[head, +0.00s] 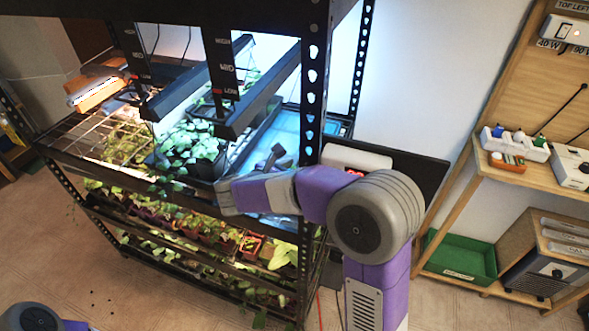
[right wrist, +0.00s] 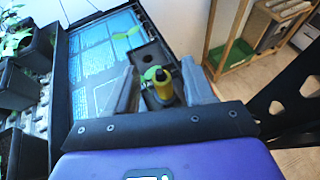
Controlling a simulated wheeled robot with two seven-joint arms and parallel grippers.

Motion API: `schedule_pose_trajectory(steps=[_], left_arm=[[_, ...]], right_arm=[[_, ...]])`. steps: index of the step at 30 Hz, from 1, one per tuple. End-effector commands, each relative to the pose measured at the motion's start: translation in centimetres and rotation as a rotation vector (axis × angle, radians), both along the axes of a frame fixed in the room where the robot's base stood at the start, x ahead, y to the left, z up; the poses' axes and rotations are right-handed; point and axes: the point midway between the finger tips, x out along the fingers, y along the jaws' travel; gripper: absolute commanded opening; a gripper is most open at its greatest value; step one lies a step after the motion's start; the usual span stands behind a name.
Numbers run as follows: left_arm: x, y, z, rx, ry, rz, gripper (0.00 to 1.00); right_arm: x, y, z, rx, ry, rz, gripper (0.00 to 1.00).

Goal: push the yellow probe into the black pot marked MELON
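The yellow probe (right wrist: 164,88) shows in the right wrist view, between the two fingers of my right gripper (right wrist: 160,72). The fingers stand apart, with a gap visible on each side of the probe. A green seedling leaf is beside the probe, and a dark pot appears to be under it, mostly hidden by the probe and gripper. Another black pot (right wrist: 149,56) with a seedling stands just beyond. I can read no MELON mark. In the head view my right gripper (head: 276,158) is over the rack's lit shelf, and the probe cannot be made out. My left gripper is out of view.
A blue-lit tray (right wrist: 100,60) lies left of the pots. Leafy plants in dark pots (head: 205,168) crowd the shelf's left. Black rack posts (head: 314,80) and hanging lamps (head: 250,105) stand close to my right arm. A green bin (head: 460,256) sits at the right.

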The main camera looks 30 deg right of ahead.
Motion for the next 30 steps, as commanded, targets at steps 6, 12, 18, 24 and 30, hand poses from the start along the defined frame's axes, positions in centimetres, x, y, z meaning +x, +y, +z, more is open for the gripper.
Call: schedule_pose_trajectory(steps=[6,12,18,24,30], left_arm=[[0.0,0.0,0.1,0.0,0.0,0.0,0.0],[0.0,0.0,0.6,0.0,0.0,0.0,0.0],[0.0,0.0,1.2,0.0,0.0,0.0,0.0],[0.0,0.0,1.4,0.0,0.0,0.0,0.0],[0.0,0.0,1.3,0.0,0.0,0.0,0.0]], right_arm=[[-0.1,0.2,0.1,0.0,0.0,0.001,0.53],[-1.0,2.6,1.3,0.0,-0.001,0.004,0.53],[-2.1,5.3,2.5,-0.001,-0.001,0.004,0.53],[-2.6,6.5,2.9,0.0,0.0,0.001,0.53],[-2.7,6.5,2.9,0.0,0.0,0.0,0.53]])
